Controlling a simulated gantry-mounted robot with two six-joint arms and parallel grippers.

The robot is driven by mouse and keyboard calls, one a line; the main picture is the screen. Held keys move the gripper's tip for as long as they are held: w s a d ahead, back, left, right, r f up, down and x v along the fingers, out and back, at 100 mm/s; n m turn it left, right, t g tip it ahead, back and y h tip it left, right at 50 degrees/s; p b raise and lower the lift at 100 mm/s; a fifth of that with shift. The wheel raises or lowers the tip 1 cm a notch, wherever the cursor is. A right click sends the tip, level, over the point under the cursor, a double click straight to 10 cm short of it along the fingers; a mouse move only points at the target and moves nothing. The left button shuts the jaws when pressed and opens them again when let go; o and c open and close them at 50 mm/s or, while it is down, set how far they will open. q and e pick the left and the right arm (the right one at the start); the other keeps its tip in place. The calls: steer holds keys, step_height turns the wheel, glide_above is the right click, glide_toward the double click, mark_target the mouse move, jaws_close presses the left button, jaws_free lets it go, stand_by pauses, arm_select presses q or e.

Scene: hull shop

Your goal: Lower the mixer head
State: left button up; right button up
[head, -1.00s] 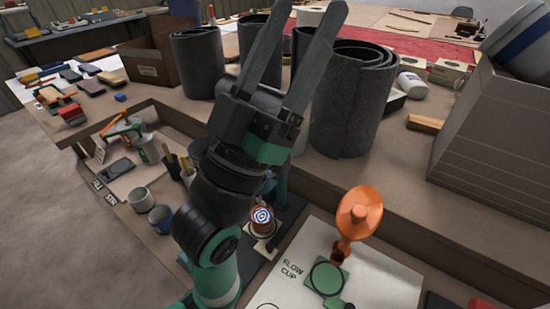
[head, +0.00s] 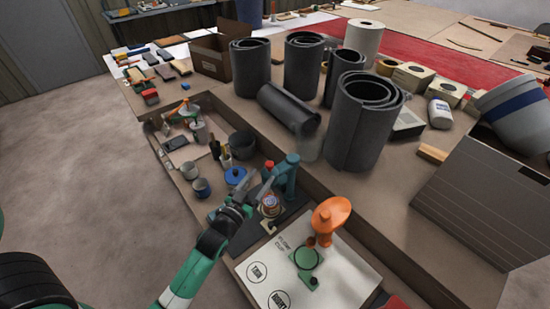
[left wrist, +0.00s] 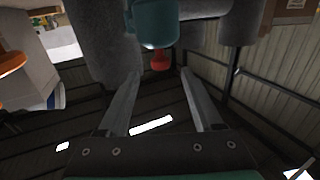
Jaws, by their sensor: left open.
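The teal mixer (head: 286,178) stands in the recessed tray, with a red knob (head: 267,169) on its left side. A tin with a blue and white swirl (head: 270,203) sits just in front of it. My left gripper (head: 262,184) is open and close to the mixer, its fingers pointing toward the knob. In the left wrist view the mixer's teal part (left wrist: 155,24) and red knob (left wrist: 160,60) show ahead of the spread fingers (left wrist: 160,72), with nothing between them. The head's exact tilt is hard to tell. My right gripper is not in view.
Cups and a blue-lidded pot (head: 235,175) lie left of the mixer. Dark rolls (head: 365,125) stand on the bench behind, with one lying down (head: 289,107).

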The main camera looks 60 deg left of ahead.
mark_target(271, 162)
arm_select(q)
steer(key=b+x, duration=0.2)
steer(key=x, duration=0.7)
steer(key=shift+s, duration=0.1)
steer(key=shift+w+a+r, duration=0.1)
steer(key=shift+w+a, duration=0.2)
steer(key=shift+w, duration=0.1)
jaws_close()
stand_by(0.6)
